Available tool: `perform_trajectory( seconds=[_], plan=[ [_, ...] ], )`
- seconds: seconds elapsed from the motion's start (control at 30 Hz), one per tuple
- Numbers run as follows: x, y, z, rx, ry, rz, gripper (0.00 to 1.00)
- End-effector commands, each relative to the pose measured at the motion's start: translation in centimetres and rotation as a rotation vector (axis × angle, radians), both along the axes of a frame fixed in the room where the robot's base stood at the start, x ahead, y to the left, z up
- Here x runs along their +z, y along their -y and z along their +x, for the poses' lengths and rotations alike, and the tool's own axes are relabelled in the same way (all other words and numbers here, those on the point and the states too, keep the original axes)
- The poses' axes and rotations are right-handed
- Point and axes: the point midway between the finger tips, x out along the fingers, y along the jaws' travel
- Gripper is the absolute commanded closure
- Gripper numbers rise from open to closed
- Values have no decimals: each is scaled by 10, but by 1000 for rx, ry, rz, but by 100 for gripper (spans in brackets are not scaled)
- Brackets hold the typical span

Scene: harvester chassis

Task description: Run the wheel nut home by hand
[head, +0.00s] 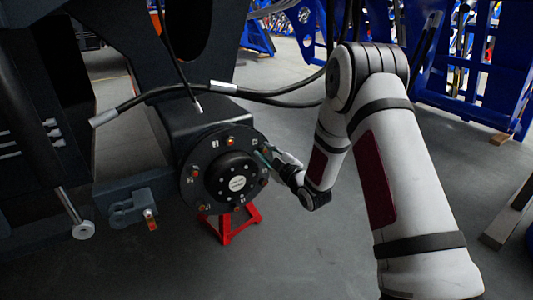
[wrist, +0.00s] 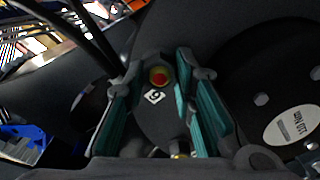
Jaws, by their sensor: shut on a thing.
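The round black wheel hub (head: 190,188) faces me in the head view, with several red-tipped studs around its face. My gripper (head: 268,157) reaches its upper right edge from the right. In the wrist view the teal-padded fingers of my gripper (wrist: 160,72) stand either side of the wheel nut (wrist: 158,77), which shows a red and yellow centre. The fingers are shut on it, though the contact is dark and hard to make out. The nut's seating against the hub face is hidden.
A red stand (head: 232,232) is under the hub. A black hose (head: 150,96) runs above it, and a grey bracket (head: 130,205) juts out at its left. Blue racks (head: 465,70) stand behind on the right.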

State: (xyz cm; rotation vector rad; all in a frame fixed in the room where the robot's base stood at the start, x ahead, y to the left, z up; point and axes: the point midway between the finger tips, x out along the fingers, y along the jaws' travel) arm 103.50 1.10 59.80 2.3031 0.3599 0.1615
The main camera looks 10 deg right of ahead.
Motion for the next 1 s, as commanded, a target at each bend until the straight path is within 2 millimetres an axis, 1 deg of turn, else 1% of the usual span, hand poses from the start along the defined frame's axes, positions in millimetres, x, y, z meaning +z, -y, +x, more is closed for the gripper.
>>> perform_trajectory(
  seconds=[0.17, 0.2, 0.27, 0.3, 0.63, 1.0],
  plan=[
    [0, 2, 0, -2, -82, 257, 100],
    [0, 1, 0, -2, -84, 260, 69],
    [0, 1, 0, -1, -83, 254, 55],
    [0, 0, 0, -1, -82, 253, 52],
    [0, 1, -2, -1, -83, 250, 52],
    [0, 11, -32, 0, -82, 250, 52]
  ],
)
